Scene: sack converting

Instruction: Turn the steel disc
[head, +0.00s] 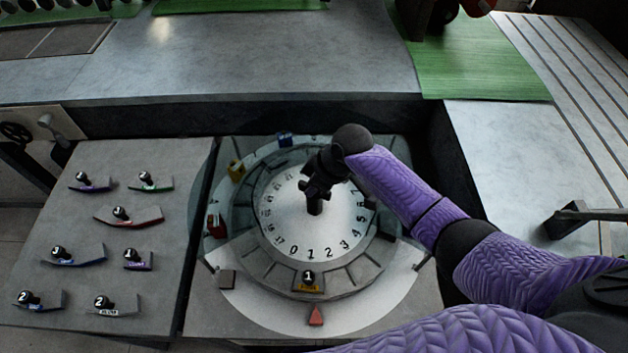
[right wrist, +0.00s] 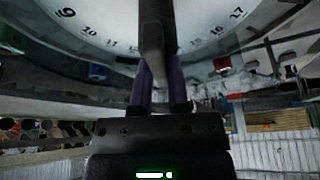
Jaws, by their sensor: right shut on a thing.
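The steel disc (head: 285,222) is a pale round dial with black numbers around its edge, set in a grey segmented ring. A dark upright handle (head: 316,206) stands near its middle. My right gripper (head: 316,190) is shut on this handle, reaching in from the right. In the right wrist view the dark handle (right wrist: 152,38) is between my fingers, and the numbered disc (right wrist: 110,22) is behind it. A red triangular pointer (head: 316,317) lies in front of the ring. The number 1 on the disc faces roughly toward it. My left gripper is not in view.
A knobbed piece with a yellow label (head: 308,282) sits in the ring's front segment. Coloured blocks, including a yellow one (head: 236,170) and a red one (head: 216,226), surround the ring. Several knobbed curved pieces lie on the left panel (head: 75,225). A raised grey counter (head: 300,60) runs behind.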

